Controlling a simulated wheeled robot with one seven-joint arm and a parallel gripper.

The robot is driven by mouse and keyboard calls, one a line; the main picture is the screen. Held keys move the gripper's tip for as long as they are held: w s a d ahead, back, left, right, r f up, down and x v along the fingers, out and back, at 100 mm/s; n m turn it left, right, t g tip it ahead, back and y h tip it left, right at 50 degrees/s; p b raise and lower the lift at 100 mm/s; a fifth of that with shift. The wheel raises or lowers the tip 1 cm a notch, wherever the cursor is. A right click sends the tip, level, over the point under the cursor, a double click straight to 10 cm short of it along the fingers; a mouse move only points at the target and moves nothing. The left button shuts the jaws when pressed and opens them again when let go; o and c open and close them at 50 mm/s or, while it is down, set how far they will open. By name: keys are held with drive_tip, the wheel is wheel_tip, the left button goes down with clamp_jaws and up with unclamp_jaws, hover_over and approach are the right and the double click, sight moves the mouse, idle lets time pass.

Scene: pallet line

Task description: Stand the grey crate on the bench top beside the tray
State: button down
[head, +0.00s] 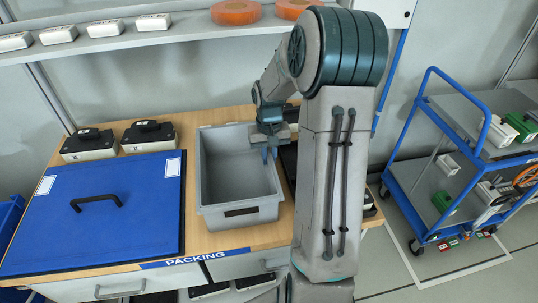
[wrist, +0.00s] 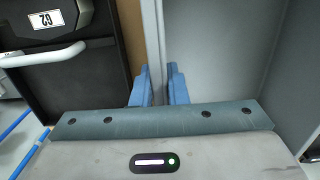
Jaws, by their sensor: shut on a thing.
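The grey crate (head: 238,212) is an open, empty bin, upright at the middle of the bench top (head: 200,245). Whether it rests fully on the bench or hangs slightly above it I cannot tell. My gripper (head: 269,154) is shut on the crate's right wall near the back. In the wrist view the blue fingers of my gripper (wrist: 158,90) stand on either side of the crate's wall (wrist: 155,35). A dark, tray-like thing (head: 289,160) lies close to the right of the crate, mostly hidden behind my arm. The wrist view shows a black labelled thing (wrist: 85,80) with a pale handle there.
A blue panel (head: 135,225) with a black handle covers the bench's left part. Two black-topped cases (head: 150,134) stand behind it. A shelf (head: 110,40) with white boxes and orange rolls hangs above. A blue trolley (head: 440,185) stands at the right, across a strip of floor.

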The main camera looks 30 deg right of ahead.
drive_tip(key=c, duration=1.4)
unclamp_jaws()
drive_tip(key=shift+c, duration=0.2)
wheel_tip(320, 180, up, 12)
drive_tip(key=f, duration=0.1)
drive_tip(key=s+a+r+n+t, duration=0.1)
drive_tip(key=s+a+t, duration=0.1)
drive_tip(key=s+a, duration=0.5)
drive_tip(key=s+a+r+n+t, duration=0.1)
drive_tip(key=s+a+n+t, duration=0.1)
drive_tip(key=s+a, duration=0.5)
drive_tip(key=shift+s+r+b, duration=0.15)
drive_tip(key=shift+s+b, duration=0.3)
drive_tip(key=shift+s, duration=2.2)
